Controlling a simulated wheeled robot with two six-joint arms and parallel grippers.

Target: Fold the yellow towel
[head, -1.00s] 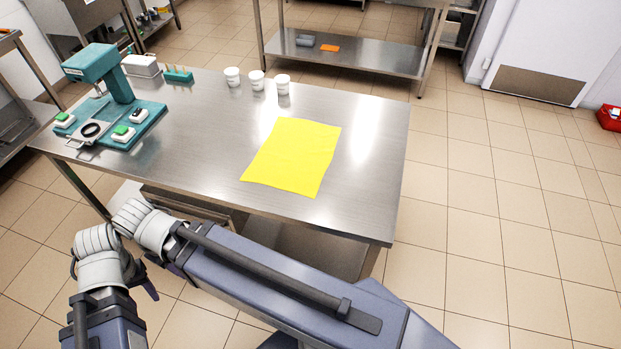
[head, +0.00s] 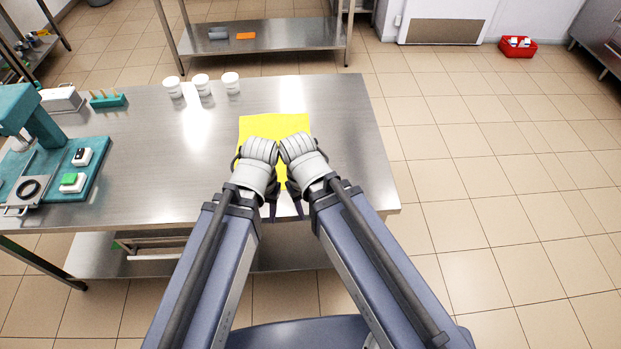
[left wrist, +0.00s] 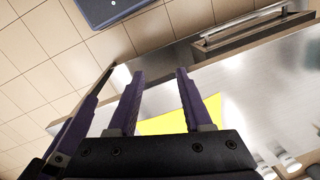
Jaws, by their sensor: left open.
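The yellow towel (head: 275,124) lies flat on the steel table near its front right part. My two wrists cover much of its middle and near part in the head view. My left gripper (head: 269,208) has its fingers at the table's near edge, just in front of the towel. In the left wrist view its two purple fingers (left wrist: 158,85) stand apart with nothing between them, and part of the towel (left wrist: 178,120) shows beyond them. My right gripper (head: 295,204) is close beside the left one. Its fingers are mostly hidden, so their opening is unclear.
The steel table (head: 150,180) is bare around the towel. Three white cups (head: 202,86) stand along its back edge. A teal press (head: 28,125) with buttons and a teal rack (head: 108,100) stand at left. A lower shelf (head: 290,38) is behind, with floor to the right.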

